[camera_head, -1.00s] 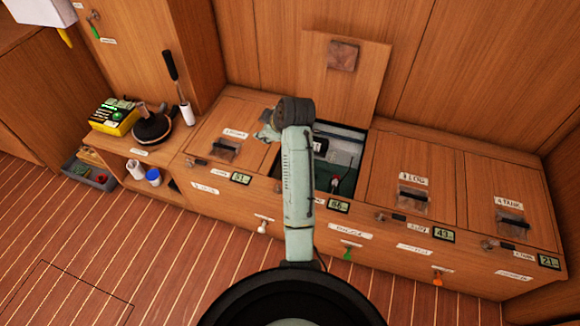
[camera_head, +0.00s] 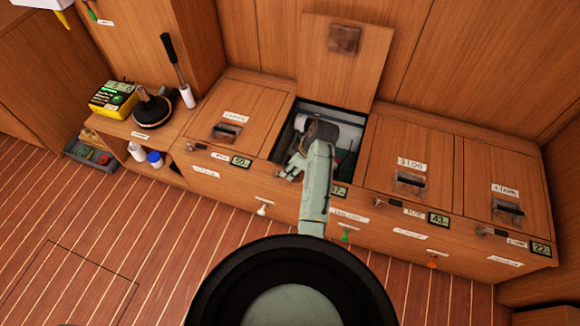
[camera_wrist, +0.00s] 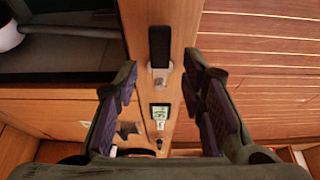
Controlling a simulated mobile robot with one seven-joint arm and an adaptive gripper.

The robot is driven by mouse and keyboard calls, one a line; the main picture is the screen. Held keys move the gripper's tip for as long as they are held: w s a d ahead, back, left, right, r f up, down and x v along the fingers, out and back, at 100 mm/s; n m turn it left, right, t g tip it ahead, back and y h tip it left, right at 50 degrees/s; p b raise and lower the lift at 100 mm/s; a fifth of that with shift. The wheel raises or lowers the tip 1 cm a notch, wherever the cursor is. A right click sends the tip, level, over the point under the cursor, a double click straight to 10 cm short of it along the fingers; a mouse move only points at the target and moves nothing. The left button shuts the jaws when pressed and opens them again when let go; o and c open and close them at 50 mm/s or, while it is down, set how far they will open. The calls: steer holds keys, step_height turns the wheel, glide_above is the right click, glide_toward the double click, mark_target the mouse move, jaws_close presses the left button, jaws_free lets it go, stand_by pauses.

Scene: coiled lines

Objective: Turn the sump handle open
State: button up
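My gripper (camera_head: 290,168) is over the front edge of the open second bay. In the wrist view its two fingers (camera_wrist: 158,88) are apart with nothing between the pads. A black handle (camera_wrist: 159,46) on a pale metal base (camera_wrist: 160,75) sits on the wooden strip beside the open bay. It lies ahead of the fingertips, roughly centred between them, long side up and down in the picture. I see no contact. In the head view my arm and gripper hide this handle. I cannot read a sump label.
The open bay (camera_head: 285,147) has its lid (camera_head: 335,75) leaning on the back wall. Other bays have closed lids, small front handles such as the one at right (camera_head: 388,202), and displays (camera_head: 241,161).

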steer(key=shift+a+f, duration=0.15)
steer(key=shift+f, duration=0.25)
steer(key=shift+c, duration=0.2)
jaws_close()
stand_by(0.5)
